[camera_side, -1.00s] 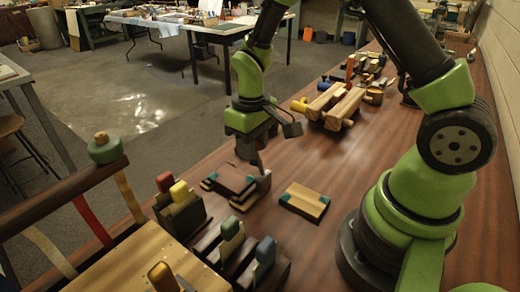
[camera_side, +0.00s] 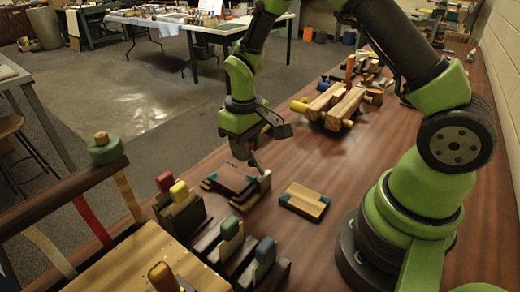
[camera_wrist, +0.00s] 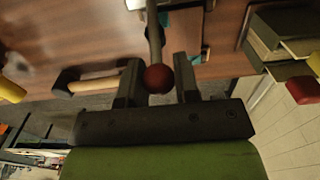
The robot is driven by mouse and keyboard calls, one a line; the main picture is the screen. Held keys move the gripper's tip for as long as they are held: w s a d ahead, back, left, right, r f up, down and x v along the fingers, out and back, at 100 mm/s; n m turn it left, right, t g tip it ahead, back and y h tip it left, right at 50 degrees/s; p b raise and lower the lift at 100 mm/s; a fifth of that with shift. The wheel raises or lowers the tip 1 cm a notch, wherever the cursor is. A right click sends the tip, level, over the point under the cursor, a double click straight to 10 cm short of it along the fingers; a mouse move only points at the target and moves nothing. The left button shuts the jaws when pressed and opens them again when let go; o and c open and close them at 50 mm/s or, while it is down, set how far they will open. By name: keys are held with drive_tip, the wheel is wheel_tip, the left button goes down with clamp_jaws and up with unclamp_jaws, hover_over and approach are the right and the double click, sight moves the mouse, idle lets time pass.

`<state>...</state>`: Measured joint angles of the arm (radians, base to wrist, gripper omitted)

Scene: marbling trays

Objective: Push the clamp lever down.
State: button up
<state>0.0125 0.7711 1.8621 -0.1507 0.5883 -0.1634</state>
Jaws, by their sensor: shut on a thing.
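In the wrist view a dark lever rod (camera_wrist: 154,28) runs from the top down to a round red knob (camera_wrist: 158,78). My gripper (camera_wrist: 158,82) has one finger on each side of the knob and is shut on it. In the side view my gripper (camera_side: 254,162) is tilted, low over a dark board with teal corners (camera_side: 229,180). A grey clamp part (camera_side: 263,187) stands at the board's right end. The knob is too small or hidden to make out there.
A wooden block with teal corners (camera_side: 304,201) lies to the right. Blocks with red and yellow pegs (camera_side: 180,207) and with green and blue pegs (camera_side: 232,243) stand in front. Light wooden bars (camera_side: 335,103) lie behind. The table between is clear.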

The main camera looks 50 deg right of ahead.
drive_tip(key=o, duration=0.5)
drive_tip(key=shift+s+r, duration=0.2)
drive_tip(key=shift+s, duration=0.15)
drive_tip(key=c, duration=0.5)
drive_tip(key=shift+w+f, duration=0.45)
drive_tip(key=shift+w, duration=0.2)
